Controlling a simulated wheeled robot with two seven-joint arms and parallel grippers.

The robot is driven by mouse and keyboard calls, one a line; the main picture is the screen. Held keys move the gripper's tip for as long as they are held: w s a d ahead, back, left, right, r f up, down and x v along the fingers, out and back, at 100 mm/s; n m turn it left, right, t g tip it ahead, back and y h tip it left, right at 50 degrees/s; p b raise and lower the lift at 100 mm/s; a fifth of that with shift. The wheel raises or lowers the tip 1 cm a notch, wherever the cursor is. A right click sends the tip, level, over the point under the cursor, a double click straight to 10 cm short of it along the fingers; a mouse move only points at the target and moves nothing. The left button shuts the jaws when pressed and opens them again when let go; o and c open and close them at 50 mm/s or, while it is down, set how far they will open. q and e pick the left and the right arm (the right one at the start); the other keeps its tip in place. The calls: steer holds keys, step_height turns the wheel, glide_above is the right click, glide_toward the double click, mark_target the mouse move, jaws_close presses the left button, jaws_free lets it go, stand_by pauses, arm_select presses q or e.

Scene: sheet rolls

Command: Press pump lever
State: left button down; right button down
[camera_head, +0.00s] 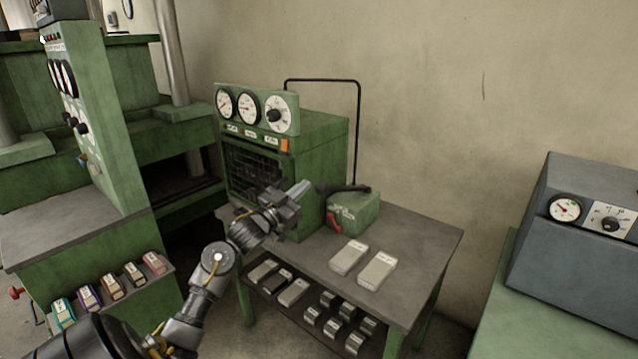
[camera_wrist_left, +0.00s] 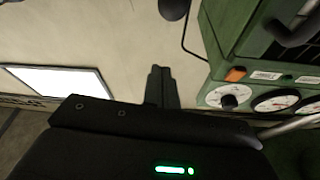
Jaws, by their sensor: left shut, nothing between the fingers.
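The pump is a small green box (camera_head: 352,213) on the grey table, with a red part on its front. In the left wrist view the shut fingers (camera_wrist_left: 161,86) point at the plain wall, and a dark rounded knob (camera_wrist_left: 173,8), likely the lever's end, shows at the top edge. My right gripper is not in view.
A green gauge cabinet (camera_head: 318,140) stands behind my gripper, with a black hose (camera_head: 358,110) rising behind it. Two pale boxes (camera_head: 349,257) lie on the table (camera_head: 425,245). A large green press (camera_head: 110,150) is at left and a grey gauge unit (camera_head: 585,235) at right.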

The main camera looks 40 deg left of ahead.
arm_select(q)
steer(key=p+x, duration=0.2)
steer(key=x, duration=0.6)
steer(key=f, duration=0.1)
steer(key=f+p, duration=0.1)
steer(key=f, duration=0.2)
steer(key=shift+a, duration=0.35)
steer(key=shift+f, duration=0.1)
